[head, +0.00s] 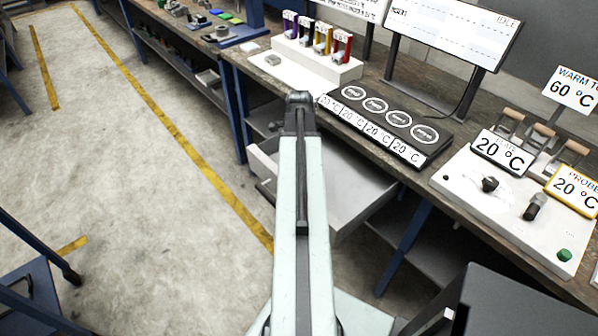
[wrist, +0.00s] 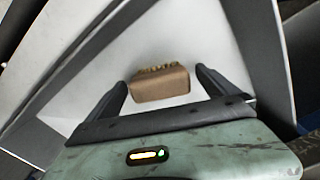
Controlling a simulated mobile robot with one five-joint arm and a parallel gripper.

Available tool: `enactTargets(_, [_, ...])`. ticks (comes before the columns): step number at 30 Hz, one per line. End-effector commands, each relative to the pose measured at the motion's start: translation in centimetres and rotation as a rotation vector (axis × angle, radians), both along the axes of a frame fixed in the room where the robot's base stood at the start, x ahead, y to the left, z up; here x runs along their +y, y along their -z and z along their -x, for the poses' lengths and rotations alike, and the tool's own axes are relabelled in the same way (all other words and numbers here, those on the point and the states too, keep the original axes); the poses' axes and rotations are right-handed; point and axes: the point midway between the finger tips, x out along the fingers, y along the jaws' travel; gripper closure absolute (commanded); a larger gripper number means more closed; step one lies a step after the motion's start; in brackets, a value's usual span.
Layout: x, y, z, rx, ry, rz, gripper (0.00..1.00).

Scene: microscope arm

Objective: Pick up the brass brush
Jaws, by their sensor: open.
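The brass brush (wrist: 160,85) shows in the wrist view as a small brown block with a row of brass-coloured bristles along its far edge. It lies on the white floor of an open drawer (wrist: 165,42). My gripper (wrist: 160,82) is open, with one dark finger on each side of the brush. A gap shows between each finger and the block. How high the fingers are above the drawer floor is hard to tell. In the head view my arm hides the brush and the gripper.
The open drawer (head: 350,190) hangs under the workbench, its walls close around my gripper. On the bench stand a black panel with round plates (head: 385,122), a white rack with coloured holders (head: 315,60) and a white control box (head: 510,205).

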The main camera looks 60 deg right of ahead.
Motion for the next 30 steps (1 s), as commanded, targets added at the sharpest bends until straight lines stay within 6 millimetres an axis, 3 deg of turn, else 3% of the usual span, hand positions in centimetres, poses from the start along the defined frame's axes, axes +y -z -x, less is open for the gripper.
enactTargets(1, [0.0, 1.4, 0.0, 0.000, 0.000, 0.000, 0.02])
enactTargets(8, [0.0, 1.1, 0.0, 0.000, -0.001, 0.000, 0.02])
enactTargets(11, [0.0, 1.1, 0.0, 0.000, -0.001, 0.000, 0.24])
enactTargets(17, [0.0, 1.1, 0.0, 0.000, -0.001, 0.000, 0.79])
enactTargets(25, [0.0, 0.7, 0.0, 0.000, -0.001, 0.000, 0.79])
enactTargets(30, [0.0, -1.5, 0.0, 0.000, -0.001, 0.000, 0.79])
